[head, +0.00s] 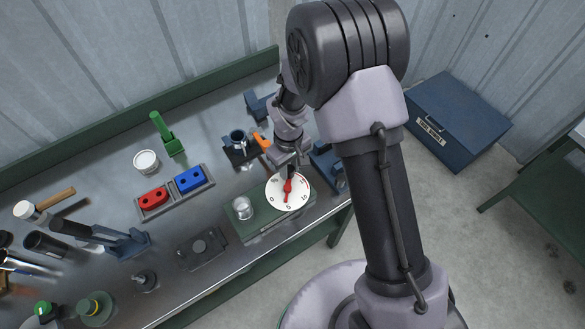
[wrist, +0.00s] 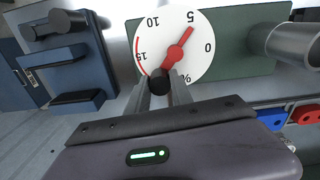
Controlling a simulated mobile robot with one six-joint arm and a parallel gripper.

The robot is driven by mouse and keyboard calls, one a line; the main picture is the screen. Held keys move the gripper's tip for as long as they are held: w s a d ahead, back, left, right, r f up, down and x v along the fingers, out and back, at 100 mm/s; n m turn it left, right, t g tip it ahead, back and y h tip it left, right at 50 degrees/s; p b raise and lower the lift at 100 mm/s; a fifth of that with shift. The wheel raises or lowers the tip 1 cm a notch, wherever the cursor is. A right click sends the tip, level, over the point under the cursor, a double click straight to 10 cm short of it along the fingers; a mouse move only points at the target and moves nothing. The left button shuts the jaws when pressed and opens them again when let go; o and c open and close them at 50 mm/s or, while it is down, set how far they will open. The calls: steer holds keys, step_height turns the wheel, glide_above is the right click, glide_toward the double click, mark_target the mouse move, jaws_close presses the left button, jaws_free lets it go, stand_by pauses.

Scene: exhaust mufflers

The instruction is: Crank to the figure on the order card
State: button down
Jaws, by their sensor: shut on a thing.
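The round white dial (head: 276,201) sits on a green box (head: 243,226) on the bench; it also shows in the wrist view (wrist: 205,62). Its face carries 0, 5, 10, 15 and a % mark, with a red arc by 15. A red crank (wrist: 178,52) turns at its centre, and its pointed end aims at about 5. A black knob (wrist: 159,82) is at the crank's other end, near the rim. My gripper (wrist: 161,88) is shut on this knob; in the head view my gripper (head: 291,170) is at the dial's far edge. I see no readable order card.
A tray with red (head: 153,199) and blue (head: 190,179) blocks lies to the left. A blue fixture (head: 328,166) is close on the right. The bench's front edge is near the green box.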

steer(key=shift+a+n, duration=0.35)
steer(key=shift+n, duration=0.45)
steer(key=c, duration=1.1)
jaws_free()
step_height(320, 180, up, 18)
steer(key=p, duration=0.3)
steer(key=shift+f, duration=0.25)
